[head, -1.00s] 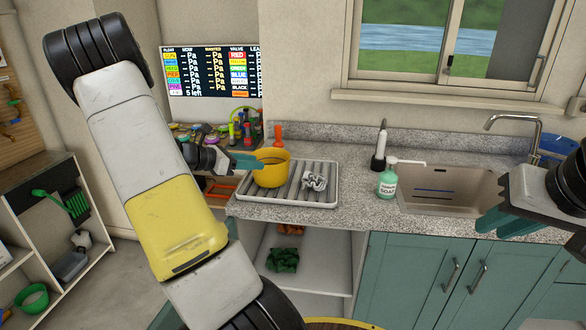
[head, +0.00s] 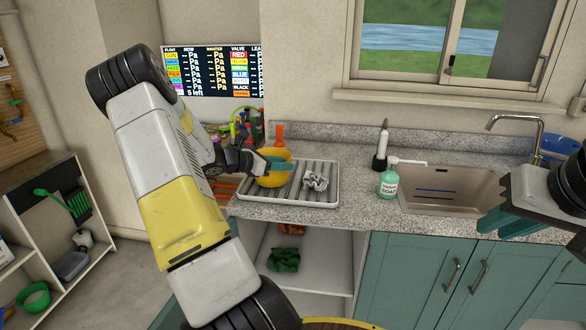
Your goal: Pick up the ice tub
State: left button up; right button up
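A yellow tub (head: 271,180), the only tub on the drying tray, stands upright at the tray's left end; I take it as the ice tub. My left gripper (head: 279,166) reaches in from the left, and its teal fingers overlap the tub's upper part. I cannot tell whether they touch it, or whether they are open or shut. The fingers and tub partly hide each other. My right gripper (head: 497,222) is far to the right, in front of the sink and away from the tub. Its finger gap is unclear.
The grey ribbed tray (head: 322,200) also holds a crumpled grey cloth (head: 316,181). A green soap bottle (head: 388,183) and a dark-and-white upright tool (head: 380,150) stand between tray and sink (head: 440,190). An orange object (head: 279,133) stands behind the tub. An open shelf lies below the counter.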

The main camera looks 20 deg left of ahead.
pick_arm(q)
grip_shut()
dwell(1.4)
